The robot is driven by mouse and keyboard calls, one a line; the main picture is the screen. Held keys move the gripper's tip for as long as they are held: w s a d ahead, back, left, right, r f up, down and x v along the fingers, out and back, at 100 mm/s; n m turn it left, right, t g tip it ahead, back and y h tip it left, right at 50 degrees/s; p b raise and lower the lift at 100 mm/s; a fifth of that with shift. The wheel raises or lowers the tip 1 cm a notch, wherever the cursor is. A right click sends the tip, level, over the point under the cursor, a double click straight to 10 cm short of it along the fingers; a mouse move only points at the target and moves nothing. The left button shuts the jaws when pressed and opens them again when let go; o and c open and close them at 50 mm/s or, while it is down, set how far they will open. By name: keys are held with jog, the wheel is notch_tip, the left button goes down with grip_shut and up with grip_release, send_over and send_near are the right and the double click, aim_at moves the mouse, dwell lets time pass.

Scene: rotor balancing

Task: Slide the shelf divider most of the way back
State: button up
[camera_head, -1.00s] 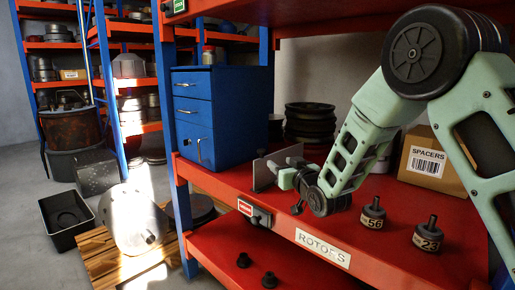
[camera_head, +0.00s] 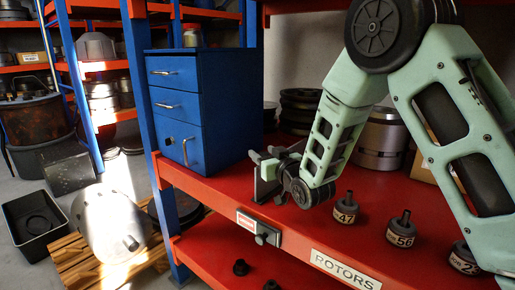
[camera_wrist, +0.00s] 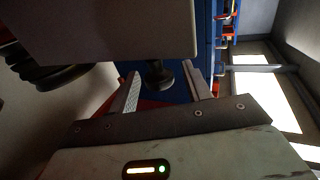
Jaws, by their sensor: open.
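The shelf divider, a grey upright plate (camera_head: 263,190), stands on the red shelf near its front edge, right of the blue cabinet. My gripper (camera_head: 267,161) is at the plate, its fingers pointing left. In the wrist view the plate (camera_wrist: 110,28) fills the top. My open gripper (camera_wrist: 166,88) has its two fingers apart, with a dark knob (camera_wrist: 158,74) showing between them. I cannot tell whether the fingers touch the knob or the plate.
The blue drawer cabinet (camera_head: 205,105) stands left of the divider. Marked weights 47 (camera_head: 345,208), 56 (camera_head: 401,230) and one more (camera_head: 465,258) stand on the shelf to the right. Dark discs (camera_head: 299,108) and a metal cylinder (camera_head: 381,140) are behind.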

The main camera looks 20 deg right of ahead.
jog(key=shift+w, duration=0.2)
grip_shut()
jog(key=w+a+b, duration=0.2)
jog(key=w+a, duration=0.3)
jog(key=w, duration=0.2)
jog(key=shift+w+a, duration=0.25)
